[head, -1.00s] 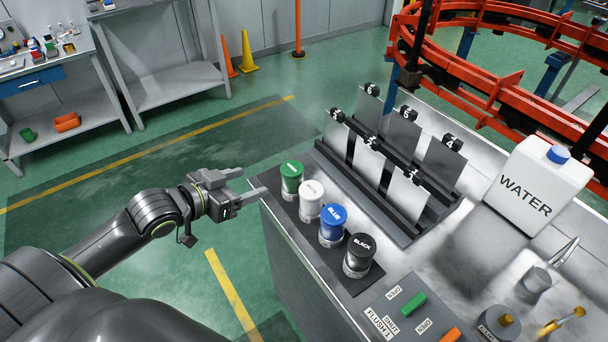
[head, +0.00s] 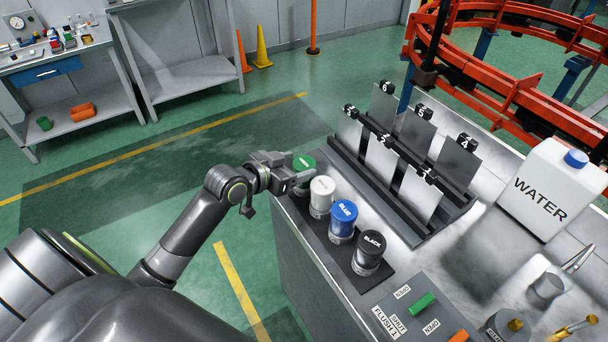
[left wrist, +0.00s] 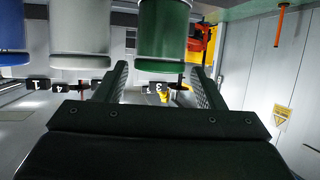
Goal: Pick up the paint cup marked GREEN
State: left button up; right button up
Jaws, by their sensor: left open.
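The green paint cup (head: 304,161), with a green lid, stands at the far left end of the row of cups on the bench. In the left wrist view the green cup (left wrist: 162,35) appears upside down, just ahead of and between the two fingers. My left gripper (head: 298,174) is open at the green cup, with its fingers partly covering the cup in the head view. I cannot tell whether either finger touches it. My right gripper is not in view.
The white cup (head: 321,196), blue cup (head: 343,221) and black cup (head: 370,252) stand in line beside the green one. A rack of numbered grey panels (head: 402,180) stands behind them. A water jug (head: 545,190) is at the right. The floor left of the bench is clear.

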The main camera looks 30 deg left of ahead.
aim_at(303, 163)
pick_arm(q)
jog(key=x, duration=0.5)
jog(key=shift+w, duration=0.1)
jog(key=c, duration=0.9)
